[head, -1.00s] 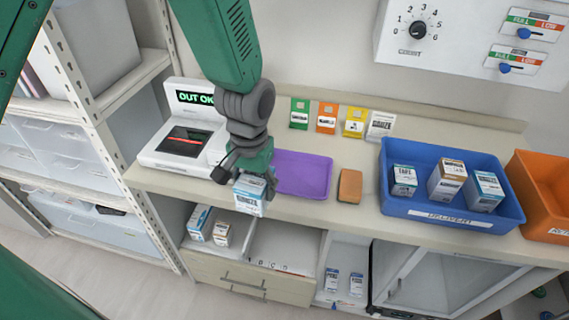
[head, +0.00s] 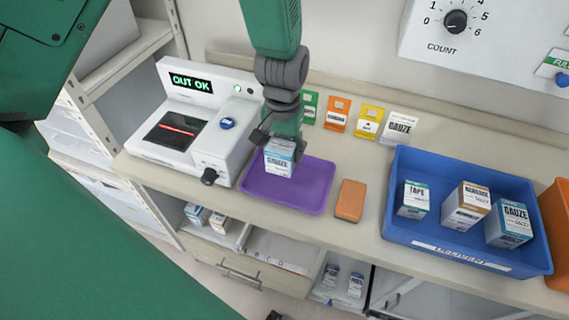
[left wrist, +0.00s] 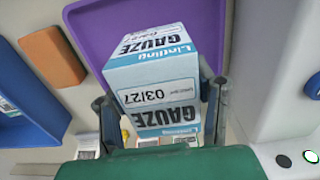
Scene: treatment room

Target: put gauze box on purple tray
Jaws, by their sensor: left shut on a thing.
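The gauze box (head: 279,158) is white and blue with GAUZE lettering. My left gripper (head: 281,144) is shut on it and holds it upright over the left part of the purple tray (head: 312,193). In the left wrist view the box (left wrist: 155,80) sits between the two fingers, with the tray (left wrist: 110,22) behind it. I cannot tell whether the box's bottom touches the tray. My right gripper is not in view.
A white scanner (head: 222,160) reading OUT OK stands close left of the tray. An orange block (head: 351,200) lies to its right. A blue delivery bin (head: 400,232) holds several boxes, another gauze box among them. Coloured cards (head: 337,115) stand behind.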

